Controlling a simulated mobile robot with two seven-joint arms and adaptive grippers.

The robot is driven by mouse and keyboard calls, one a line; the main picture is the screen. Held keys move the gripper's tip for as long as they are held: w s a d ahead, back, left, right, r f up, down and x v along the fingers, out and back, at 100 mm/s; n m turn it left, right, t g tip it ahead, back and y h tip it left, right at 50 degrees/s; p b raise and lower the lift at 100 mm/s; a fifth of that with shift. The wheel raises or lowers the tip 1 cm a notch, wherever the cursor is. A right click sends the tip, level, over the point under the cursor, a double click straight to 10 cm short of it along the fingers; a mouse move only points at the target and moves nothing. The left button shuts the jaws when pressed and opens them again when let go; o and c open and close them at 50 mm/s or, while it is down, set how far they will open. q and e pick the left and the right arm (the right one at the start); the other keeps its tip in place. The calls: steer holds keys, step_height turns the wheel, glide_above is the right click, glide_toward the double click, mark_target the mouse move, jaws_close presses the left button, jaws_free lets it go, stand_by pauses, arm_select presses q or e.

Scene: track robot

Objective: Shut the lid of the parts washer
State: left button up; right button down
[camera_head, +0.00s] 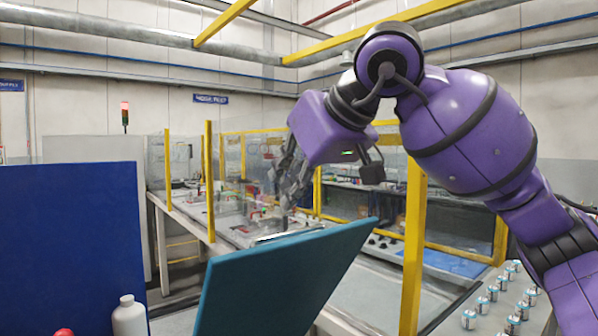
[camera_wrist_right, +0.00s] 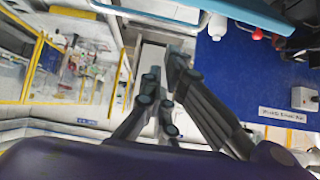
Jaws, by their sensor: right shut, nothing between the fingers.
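The teal lid (camera_head: 290,280) of the parts washer stands raised and tilted in the lower middle of the head view. A pale metal bar (camera_head: 290,235) shows along its upper edge. In the right wrist view part of the lid (camera_wrist_right: 265,14) crosses the top. My right gripper (camera_head: 288,198) is shut and empty, pointing down just above and behind the lid's upper edge; I cannot tell if it touches. Its dark fingers (camera_wrist_right: 165,80) also show in the wrist view. The washer's body is hidden below the picture. My left gripper is not in view.
A dark blue panel (camera_head: 70,240) stands at the left, with a white bottle (camera_head: 129,317) and a red object (camera_head: 63,332) before it. Several small cans (camera_head: 490,293) stand on a surface at the right. Yellow posts (camera_head: 413,250) and clear guards stand behind.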

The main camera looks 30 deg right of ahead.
mark_target(278, 236)
steer(key=x, duration=0.4)
steer(key=s, duration=0.1)
steer(key=s+f, duration=0.1)
steer(key=s, duration=0.1)
steer(key=shift+s+d+f+b, duration=0.3)
steer(key=shift+s+f+b, duration=0.05)
steer(key=shift+f+b, duration=0.05)
